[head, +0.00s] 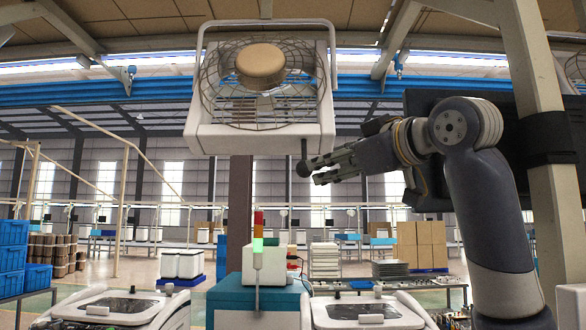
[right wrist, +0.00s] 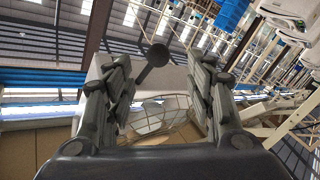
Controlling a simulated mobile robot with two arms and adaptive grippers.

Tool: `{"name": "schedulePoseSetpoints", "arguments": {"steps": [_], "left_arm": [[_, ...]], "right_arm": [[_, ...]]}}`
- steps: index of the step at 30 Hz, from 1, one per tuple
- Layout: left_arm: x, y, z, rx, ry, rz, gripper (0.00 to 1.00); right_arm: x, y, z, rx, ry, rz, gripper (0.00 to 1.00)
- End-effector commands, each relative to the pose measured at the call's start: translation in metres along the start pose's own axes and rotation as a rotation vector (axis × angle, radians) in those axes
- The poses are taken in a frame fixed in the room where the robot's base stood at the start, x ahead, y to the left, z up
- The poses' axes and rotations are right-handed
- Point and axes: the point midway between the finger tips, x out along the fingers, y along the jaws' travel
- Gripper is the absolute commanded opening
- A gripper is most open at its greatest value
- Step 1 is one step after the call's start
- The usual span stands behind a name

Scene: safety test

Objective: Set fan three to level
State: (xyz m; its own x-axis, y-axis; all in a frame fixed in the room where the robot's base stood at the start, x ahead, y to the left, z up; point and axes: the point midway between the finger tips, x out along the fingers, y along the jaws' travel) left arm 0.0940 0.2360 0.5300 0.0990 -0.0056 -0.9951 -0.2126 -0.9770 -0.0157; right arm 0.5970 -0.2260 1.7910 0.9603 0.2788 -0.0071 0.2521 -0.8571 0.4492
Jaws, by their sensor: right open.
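A white fan (head: 205,139) with a round wire cage and a tan hub hangs overhead in a white bracket, left of centre in the head view. A dark stalk or knob (head: 304,148) hangs from its lower right edge. In the right wrist view the round dark end of a stalk (right wrist: 156,55) shows between my fingers, with the cage (right wrist: 170,112) beyond. My right gripper (head: 308,172) is open and empty, just below and beside the stalk. I cannot tell whether a finger touches it. No fan number or level mark is readable. My left gripper is out of view.
A tan post (head: 545,130) and a dark panel (head: 440,105) stand close to my right arm. A signal tower (head: 258,245) with a lit green lamp stands below the fan. Blue crates (head: 12,255) are at the left. The air left of the gripper, under the fan, is clear.

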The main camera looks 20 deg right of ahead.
Motion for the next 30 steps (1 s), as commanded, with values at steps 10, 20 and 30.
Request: {"name": "schedulePoseSetpoints", "arguments": {"steps": [10,20,30], "left_arm": [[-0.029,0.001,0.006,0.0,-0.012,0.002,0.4],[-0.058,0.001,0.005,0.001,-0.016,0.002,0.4],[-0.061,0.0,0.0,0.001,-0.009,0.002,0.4]], "right_arm": [[0.039,0.002,-0.009,-0.006,0.0,-0.002,0.5],[0.092,0.002,-0.008,-0.006,0.003,-0.001,0.5],[0.103,0.001,-0.005,-0.006,0.005,0.001,0.5]]}}
